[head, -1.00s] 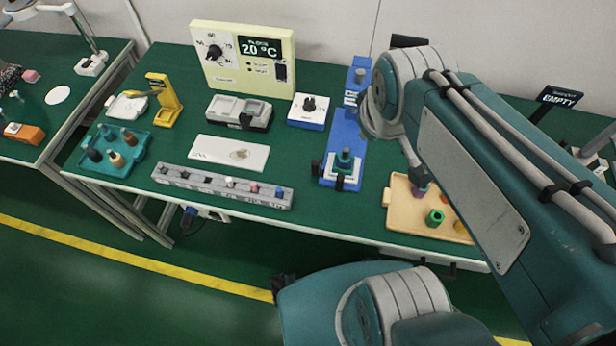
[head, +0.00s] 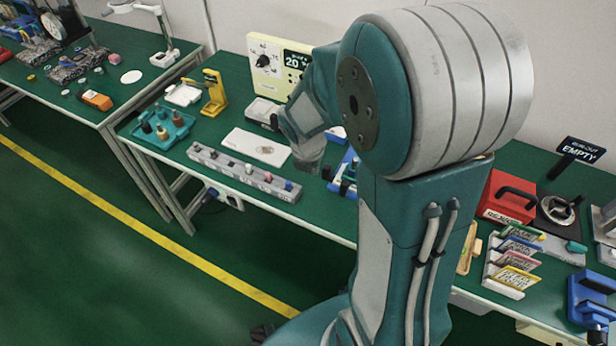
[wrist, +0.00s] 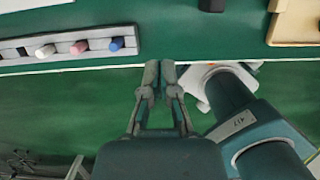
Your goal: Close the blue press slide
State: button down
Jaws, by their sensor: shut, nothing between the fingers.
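The blue press (head: 349,163) stands on the green table in the head view, mostly hidden behind my arm. Only parts of its blue body and a dark knob at its front show, so I cannot tell how far its slide is out. My gripper (wrist: 160,66) shows in the wrist view with its two fingers together and nothing between them. It appears over the table's front edge. A dark piece (wrist: 212,4) at the top edge of that view may belong to the press. In the head view my gripper is hidden behind my arm.
The grey strip of pegs (head: 243,176) lies along the front edge, left of the press; it also shows in the wrist view (wrist: 62,48). A tan tray (wrist: 292,28) is to the right. A red case (head: 508,197) and card rack (head: 503,285) stand farther right.

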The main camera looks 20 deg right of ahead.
jog(key=x, duration=0.9)
jog(key=shift+f, duration=0.2)
jog(key=shift+w+d+f, duration=0.15)
jog(key=shift+w+d, duration=0.35)
jog(key=shift+d, duration=0.1)
jog(key=shift+w+d+f, duration=0.2)
jog(key=shift+w+d, duration=0.3)
jog(key=shift+d, duration=0.15)
jog(key=shift+w+d, duration=0.35)
jog(key=shift+d, duration=0.1)
